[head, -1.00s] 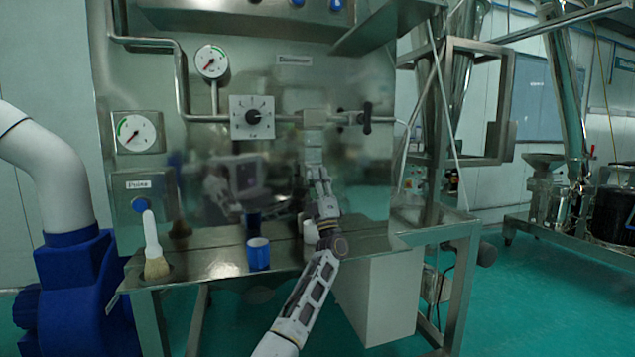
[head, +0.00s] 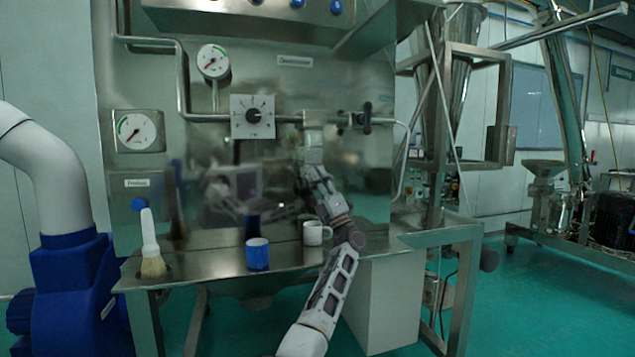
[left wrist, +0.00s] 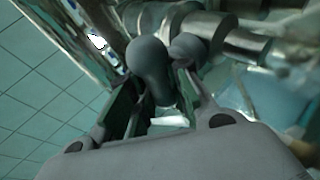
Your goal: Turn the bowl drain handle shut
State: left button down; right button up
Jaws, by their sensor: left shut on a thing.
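A dark grey handle with a rounded end (left wrist: 150,65) stands between the fingers of my left gripper (left wrist: 150,112) in the left wrist view. The gripper is shut on it. A metal pipe (left wrist: 235,35) runs behind the handle. In the head view my left gripper (head: 312,172) is raised at the steel panel, just below a metal valve block (head: 313,117). The handle cannot be picked out there. My right gripper is not in view.
A blue cup (head: 257,255) and a white mug (head: 317,234) stand on the steel shelf (head: 205,262), the mug close to my left arm. A brush (head: 150,245) is at the shelf's left. A dial plate (head: 252,116) and a black T-shaped knob (head: 366,118) sit on the pipe above.

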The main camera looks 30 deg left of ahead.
pick_arm(q)
jog(key=shift+f+n+g+b, duration=0.15)
jog(key=shift+n+g+b, duration=0.35)
jog(key=shift+n+g, duration=1.4)
jog(key=shift+g, duration=0.1)
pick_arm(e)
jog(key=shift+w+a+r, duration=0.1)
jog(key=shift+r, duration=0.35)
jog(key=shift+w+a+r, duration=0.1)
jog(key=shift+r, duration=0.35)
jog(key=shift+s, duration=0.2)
pick_arm(q)
jog(key=c, duration=1.6)
grip_release()
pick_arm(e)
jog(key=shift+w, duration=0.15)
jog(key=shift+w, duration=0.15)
pick_arm(q)
jog(key=v, duration=1.2)
